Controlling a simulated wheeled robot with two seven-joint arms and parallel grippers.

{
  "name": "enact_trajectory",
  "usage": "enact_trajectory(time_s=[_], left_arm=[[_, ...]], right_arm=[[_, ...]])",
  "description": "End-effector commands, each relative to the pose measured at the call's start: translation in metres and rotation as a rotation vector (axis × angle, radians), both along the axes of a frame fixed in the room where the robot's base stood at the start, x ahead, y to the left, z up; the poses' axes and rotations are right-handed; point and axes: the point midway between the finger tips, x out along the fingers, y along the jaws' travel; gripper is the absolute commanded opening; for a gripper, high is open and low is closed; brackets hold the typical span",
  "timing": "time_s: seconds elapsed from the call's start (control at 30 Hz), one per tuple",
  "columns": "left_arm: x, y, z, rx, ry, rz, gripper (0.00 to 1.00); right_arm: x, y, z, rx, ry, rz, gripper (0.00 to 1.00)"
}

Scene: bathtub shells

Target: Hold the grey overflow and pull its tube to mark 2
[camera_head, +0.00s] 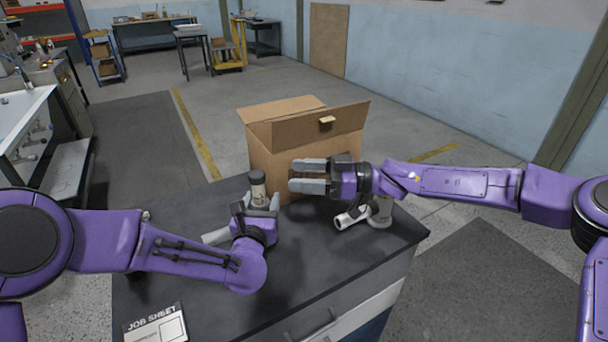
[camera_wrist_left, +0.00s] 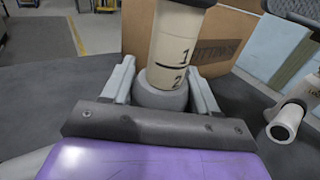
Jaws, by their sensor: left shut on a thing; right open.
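My left gripper (camera_head: 261,203) is shut on the grey overflow (camera_wrist_left: 160,97), one finger on each side of its round collar. The pale tube (camera_wrist_left: 173,48) stands up out of the collar and has a dark top (camera_head: 257,177). Marks 1 and 2 show on the tube; the line by mark 2 is just above the collar rim. A grey side pipe (camera_head: 215,236) sticks out to the left, low by the gripper. My right gripper (camera_head: 292,175) is open and empty, to the right of the tube, its fingers pointing left.
A second fitting with a white-ended pipe (camera_head: 350,218) lies on the dark bench (camera_head: 310,270) below my right gripper; it also shows in the left wrist view (camera_wrist_left: 286,122). An open cardboard box (camera_head: 300,140) stands close behind. A job sheet (camera_head: 156,327) lies at the front left.

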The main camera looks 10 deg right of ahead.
Motion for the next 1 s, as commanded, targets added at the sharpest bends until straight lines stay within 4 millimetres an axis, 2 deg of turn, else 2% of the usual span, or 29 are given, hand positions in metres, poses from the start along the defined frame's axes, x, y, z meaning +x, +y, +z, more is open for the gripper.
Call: enact_trajectory(time_s=[0.1, 0.13, 0.2, 0.47, 0.57, 0.67, 0.9, 1.0], left_arm=[[0.0, 0.0, 0.0, 0.0, 0.0, 0.001, 0.23], [0.0, 0.0, 0.0, 0.0, 0.0, 0.001, 0.65], [0.0, 0.0, 0.0, 0.0, 0.0, 0.0, 0.88], [0.0, 0.0, 0.0, 0.0, 0.0, 0.0, 0.88], [-0.006, 0.002, 0.0, 0.0, 0.001, 0.0, 0.88], [-0.023, 0.007, 0.0, 0.001, 0.002, 0.0, 0.88], [-0.082, 0.023, 0.0, 0.0, 0.001, -0.001, 0.88], [-0.1, 0.028, 0.0, -0.001, 0.001, -0.001, 0.88]], right_arm=[[0.0, 0.0, 0.0, 0.0, 0.0, 0.0, 0.65], [0.0, 0.0, 0.0, 0.0, 0.0, 0.0, 0.65], [0.0, 0.0, 0.0, 0.0, 0.0, 0.0, 0.65], [0.0, 0.0, 0.0, 0.0, 0.0, 0.0, 0.65], [0.0, 0.0, 0.0, 0.0, 0.0, 0.0, 0.65], [0.0, 0.0, 0.0, 0.0, 0.0, 0.0, 0.65], [0.0, 0.0, 0.0, 0.0, 0.0, 0.0, 0.65], [0.0, 0.0, 0.0, 0.0, 0.0, 0.0, 0.65]])
